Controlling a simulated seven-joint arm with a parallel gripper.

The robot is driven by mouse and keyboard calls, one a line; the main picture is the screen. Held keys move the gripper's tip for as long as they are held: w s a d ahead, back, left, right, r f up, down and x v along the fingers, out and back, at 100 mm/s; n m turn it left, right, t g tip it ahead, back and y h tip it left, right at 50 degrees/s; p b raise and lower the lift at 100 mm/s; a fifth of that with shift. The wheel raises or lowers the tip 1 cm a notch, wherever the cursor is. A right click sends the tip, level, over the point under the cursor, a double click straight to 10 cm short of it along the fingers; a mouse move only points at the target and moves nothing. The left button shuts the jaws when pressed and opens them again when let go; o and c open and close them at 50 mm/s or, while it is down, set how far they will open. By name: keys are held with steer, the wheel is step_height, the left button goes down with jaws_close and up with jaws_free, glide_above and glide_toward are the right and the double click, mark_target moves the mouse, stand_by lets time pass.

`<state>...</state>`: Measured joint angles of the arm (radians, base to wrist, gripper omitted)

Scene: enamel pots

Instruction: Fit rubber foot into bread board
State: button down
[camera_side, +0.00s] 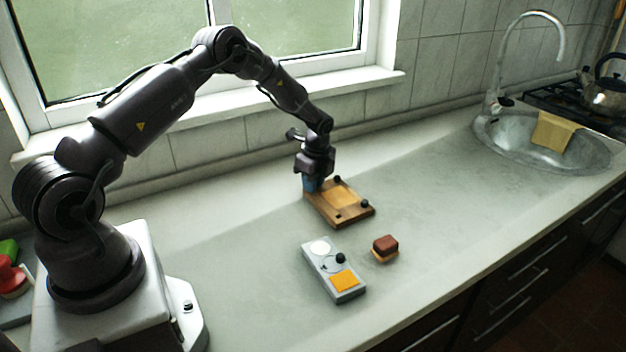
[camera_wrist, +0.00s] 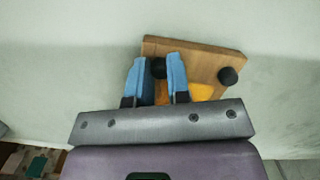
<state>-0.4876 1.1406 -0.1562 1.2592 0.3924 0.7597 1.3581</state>
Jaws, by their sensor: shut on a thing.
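The wooden bread board (camera_side: 322,209) lies flat on the counter with an orange-yellow panel on its upper face. Black round feet stand at its back corner (camera_side: 338,179) and right corner (camera_side: 364,203). A small dark spot, perhaps a hole, shows near its front corner. My gripper (camera_side: 312,186) points down at the board's left corner, its blue fingers low against it. In the wrist view, the fingers (camera_wrist: 157,78) are shut on a black rubber foot (camera_wrist: 158,68) over the board (camera_wrist: 200,54). Whether this foot is seated in the board is hidden.
A grey tray (camera_side: 318,273) with a white disc, a black knob and an orange square lies in front of the board. A red-brown block (camera_side: 385,244) sits to its right. The sink (camera_side: 490,132) is far right; the counter between is clear.

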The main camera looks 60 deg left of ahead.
steer(key=c, duration=1)
jaws_free()
step_height(320, 180, up, 12)
steer(key=d, duration=0.2)
steer(key=s+d+r+n+t, duration=0.3)
steer(key=s+d+r+n, duration=0.4)
steer(key=s, duration=0.6)
steer(key=s+d+r+n+t+h, duration=0.1)
steer(key=s+d+r+n+t, duration=0.2)
steer(key=s+d+r+n, duration=0.4)
steer(key=s+d+r, duration=0.5)
steer(key=s+r, duration=0.1)
steer(key=r, duration=0.1)
steer(key=shift+s+d, duration=0.3)
steer(key=shift+s, duration=0.1)
